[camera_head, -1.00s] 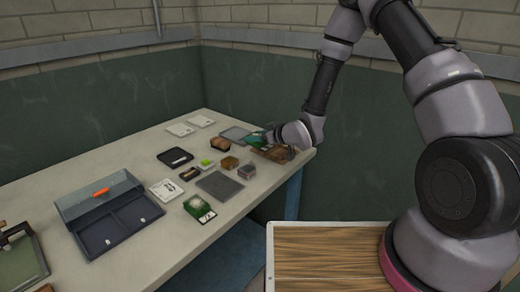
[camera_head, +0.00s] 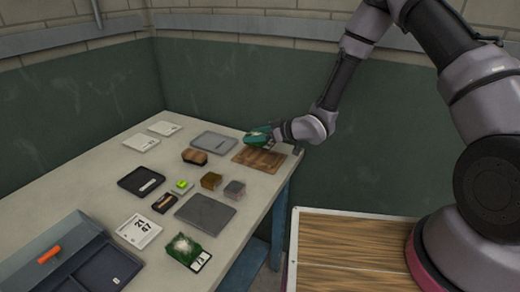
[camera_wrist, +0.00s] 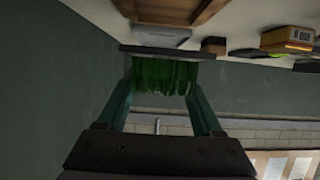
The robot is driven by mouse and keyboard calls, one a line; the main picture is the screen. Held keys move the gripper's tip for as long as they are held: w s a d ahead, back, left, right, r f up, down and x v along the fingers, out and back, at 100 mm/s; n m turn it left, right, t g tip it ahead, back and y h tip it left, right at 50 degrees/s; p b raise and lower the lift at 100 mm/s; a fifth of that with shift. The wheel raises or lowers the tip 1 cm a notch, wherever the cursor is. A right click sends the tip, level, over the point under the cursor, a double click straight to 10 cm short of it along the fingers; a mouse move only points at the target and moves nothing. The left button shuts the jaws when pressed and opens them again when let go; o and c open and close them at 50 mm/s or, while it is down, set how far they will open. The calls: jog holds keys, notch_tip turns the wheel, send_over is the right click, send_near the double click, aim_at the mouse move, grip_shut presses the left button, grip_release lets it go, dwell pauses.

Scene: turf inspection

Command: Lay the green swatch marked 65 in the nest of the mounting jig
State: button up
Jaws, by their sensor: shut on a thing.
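My gripper (camera_head: 262,138) is shut on a green swatch (camera_wrist: 165,75), above and beside the brown wooden board at the far right of the table. The held swatch hangs between the two fingers in the wrist view; no number on it is readable. In the head view it is a small green and pale patch (camera_head: 257,138). Another green swatch (camera_head: 184,247), with a white tag showing a 7, lies near the table's front edge. Which fixture is the mounting jig I cannot tell; a flat grey tray (camera_head: 214,141) and a dark tray (camera_head: 142,181) are candidates.
The brown board (camera_head: 258,159) lies at the table's right edge. A grey plate (camera_head: 204,213), small blocks (camera_head: 211,180), a card marked 21 67 (camera_head: 138,231) and a lidded case (camera_head: 62,252) crowd the table. Two pale cards (camera_head: 142,143) lie at the back.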

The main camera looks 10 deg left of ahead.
aim_at(255, 156)
jog(key=shift+f, duration=2.85)
jog(key=shift+f, duration=0.15)
jog(key=o, duration=1.3)
jog(key=v, duration=1.2)
jog(key=shift+r, duration=0.2)
